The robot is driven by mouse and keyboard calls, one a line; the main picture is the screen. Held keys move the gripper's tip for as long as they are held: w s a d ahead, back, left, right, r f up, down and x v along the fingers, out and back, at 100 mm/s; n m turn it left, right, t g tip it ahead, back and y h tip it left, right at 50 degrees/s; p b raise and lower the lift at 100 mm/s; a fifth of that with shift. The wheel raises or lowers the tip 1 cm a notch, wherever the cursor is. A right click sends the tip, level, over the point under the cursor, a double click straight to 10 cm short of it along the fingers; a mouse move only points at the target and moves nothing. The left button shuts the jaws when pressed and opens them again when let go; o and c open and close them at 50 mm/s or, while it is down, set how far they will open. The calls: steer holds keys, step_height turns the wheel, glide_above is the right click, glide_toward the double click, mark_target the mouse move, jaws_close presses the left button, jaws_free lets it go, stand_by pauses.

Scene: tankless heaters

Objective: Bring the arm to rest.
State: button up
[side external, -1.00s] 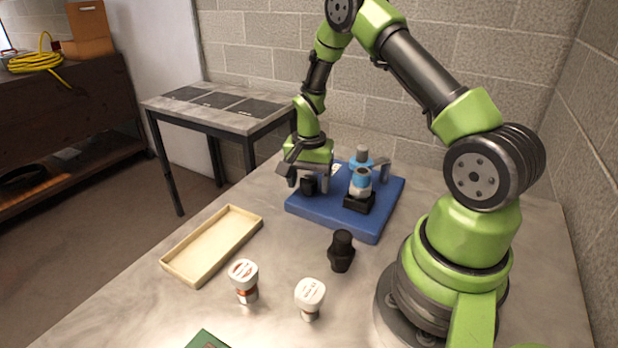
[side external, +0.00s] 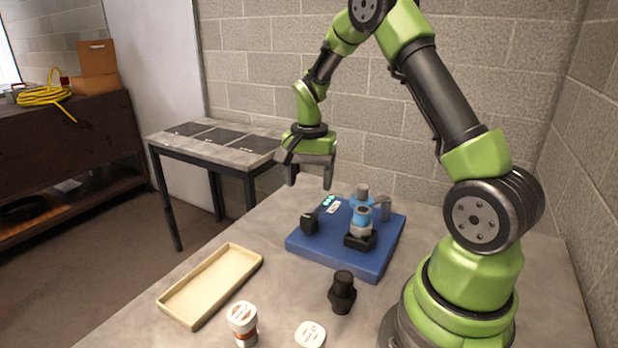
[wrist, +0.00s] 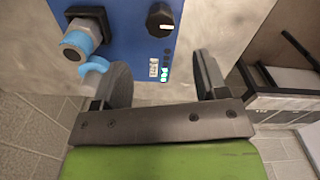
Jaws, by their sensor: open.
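My gripper (side external: 309,176) is open and empty, raised above the back left of the blue board (side external: 338,257) and apart from it. The board lies on the table and carries a black knob (side external: 309,223), a blue and grey fitting on a black block (side external: 360,240), and small lit green lights (side external: 329,200). In the wrist view my open fingers (wrist: 165,85) have nothing between them. The wrist view also shows the black knob (wrist: 160,18) and the lit lights (wrist: 166,66) on the board.
A shallow wooden tray (side external: 163,303), two white-capped pieces (side external: 243,322) (side external: 310,335) and a black fitting (side external: 342,291) stand on the table in front of the board. A side table (side external: 215,137) with dark panels stands behind at left. A block wall is behind.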

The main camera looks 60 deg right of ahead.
steer(key=s+a+r+n+t, duration=0.35)
steer(key=a+r, duration=0.55)
steer(key=r, duration=0.3)
steer(key=s+a+r+n+t+y, duration=0.2)
steer(key=s+a+r+n, duration=0.3)
steer(key=s, duration=0.7)
steer(key=a+n+t, duration=0.1)
steer(key=a+n, duration=0.1)
steer(key=a, duration=0.2)
steer(key=shift+t, duration=0.35)
steer(key=shift+s+d+n, duration=0.1)
steer(key=shift+n, duration=0.15)
